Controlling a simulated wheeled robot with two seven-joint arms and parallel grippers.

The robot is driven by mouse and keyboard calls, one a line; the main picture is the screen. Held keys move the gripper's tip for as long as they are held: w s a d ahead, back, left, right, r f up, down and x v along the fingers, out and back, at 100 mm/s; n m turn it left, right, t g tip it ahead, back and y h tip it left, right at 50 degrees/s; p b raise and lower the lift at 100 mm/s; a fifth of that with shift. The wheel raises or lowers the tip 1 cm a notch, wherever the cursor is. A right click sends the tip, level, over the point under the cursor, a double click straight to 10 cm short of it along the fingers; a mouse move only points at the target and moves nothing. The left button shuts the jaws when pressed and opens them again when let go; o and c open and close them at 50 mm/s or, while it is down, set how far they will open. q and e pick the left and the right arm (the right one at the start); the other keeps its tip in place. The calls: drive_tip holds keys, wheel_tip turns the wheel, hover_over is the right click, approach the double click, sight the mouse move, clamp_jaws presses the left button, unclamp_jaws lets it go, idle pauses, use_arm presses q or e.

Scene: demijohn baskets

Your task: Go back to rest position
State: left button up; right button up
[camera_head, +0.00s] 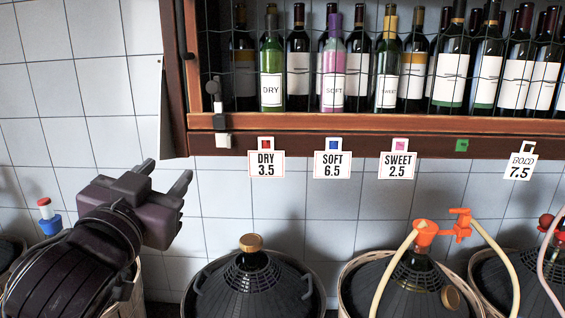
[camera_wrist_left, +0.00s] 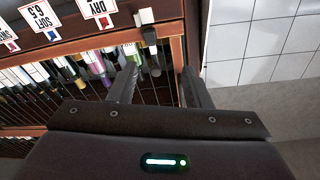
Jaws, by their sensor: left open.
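My left gripper (camera_head: 164,176) is at the left in the head view, in front of the tiled wall and below the left end of the bottle shelf. Its two fingers are apart with nothing between them. My right gripper is not in view.
A wooden shelf (camera_head: 350,120) with wine bottles behind wire spans the upper right, with price cards such as DRY (camera_head: 266,164) along its edge. Bare tiled wall (camera_head: 80,90) lies left of the shelf.

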use_arm(q)
drive_tip(key=s+a+f+n+g+y, duration=0.15)
drive_tip(key=f+g, duration=0.25)
drive_tip(key=f, duration=1)
drive_tip(key=s+a+f+g, duration=0.15)
drive_tip(key=f+g, duration=0.35)
drive_tip(key=f, duration=0.9)
drive_tip(key=s+f+g, duration=0.7)
drive_tip(key=s+f, duration=0.8)
drive_tip(key=f, duration=0.1)
wheel_tip(320, 180, down, 29)
drive_tip(key=b, duration=0.2)
drive_tip(key=s+a+f+g+b, duration=0.1)
drive_tip(key=s+a+f+g, duration=0.1)
drive_tip(key=s+f, duration=1.9)
drive_tip(key=shift+s+a+f, duration=0.2)
drive_tip(key=shift+a+f, duration=0.35)
drive_tip(key=shift+f, duration=0.15)
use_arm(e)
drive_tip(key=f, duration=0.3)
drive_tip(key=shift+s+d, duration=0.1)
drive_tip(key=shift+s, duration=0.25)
use_arm(q)
drive_tip(key=shift+y, duration=0.25)
